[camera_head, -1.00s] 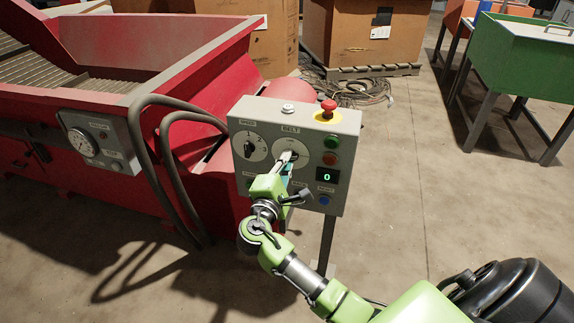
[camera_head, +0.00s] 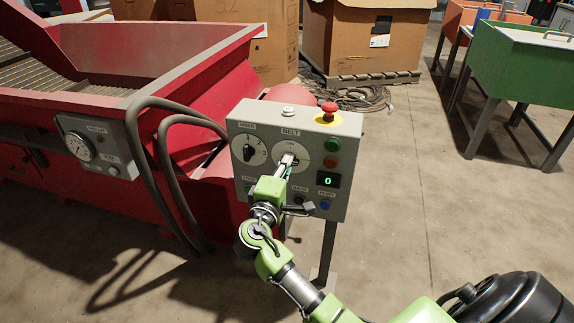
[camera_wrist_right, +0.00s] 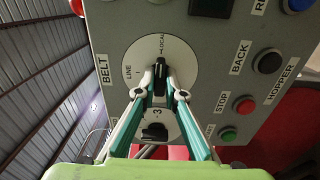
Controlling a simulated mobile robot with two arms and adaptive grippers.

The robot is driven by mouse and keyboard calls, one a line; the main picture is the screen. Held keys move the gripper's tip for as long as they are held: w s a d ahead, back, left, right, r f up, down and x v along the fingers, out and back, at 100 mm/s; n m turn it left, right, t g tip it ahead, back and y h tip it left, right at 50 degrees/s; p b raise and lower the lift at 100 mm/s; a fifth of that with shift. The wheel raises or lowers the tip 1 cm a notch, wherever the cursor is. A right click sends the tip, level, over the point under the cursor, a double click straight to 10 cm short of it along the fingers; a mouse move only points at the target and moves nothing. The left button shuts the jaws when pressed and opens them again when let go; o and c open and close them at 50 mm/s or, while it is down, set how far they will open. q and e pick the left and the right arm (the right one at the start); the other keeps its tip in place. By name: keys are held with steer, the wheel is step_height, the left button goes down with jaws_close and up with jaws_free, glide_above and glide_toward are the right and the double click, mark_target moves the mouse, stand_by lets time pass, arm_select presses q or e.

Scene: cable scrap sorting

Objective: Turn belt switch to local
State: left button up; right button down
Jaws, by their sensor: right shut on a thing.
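The belt switch is a black knob (camera_wrist_right: 160,64) on a white round dial marked LINE and LOCAL. The dial (camera_head: 297,142) sits under the BELT label on the grey control box (camera_head: 345,126). My right gripper (camera_head: 287,161) reaches up to it from below and hides most of the knob in the head view. In the right wrist view the two fingertips of the right gripper (camera_wrist_right: 161,84) close in on both sides of the knob and are shut on it. I cannot tell exactly which mark the knob points at. My left gripper is in neither view.
The speed dial (camera_head: 248,150) is left of the belt dial. Thick hoses (camera_head: 166,180) hang left of the box, by the red machine (camera_head: 190,80).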

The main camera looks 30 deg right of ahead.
steer(key=shift+f, duration=0.1)
steer(key=c, duration=2.1)
jaws_free()
steer(key=v, duration=1.2)
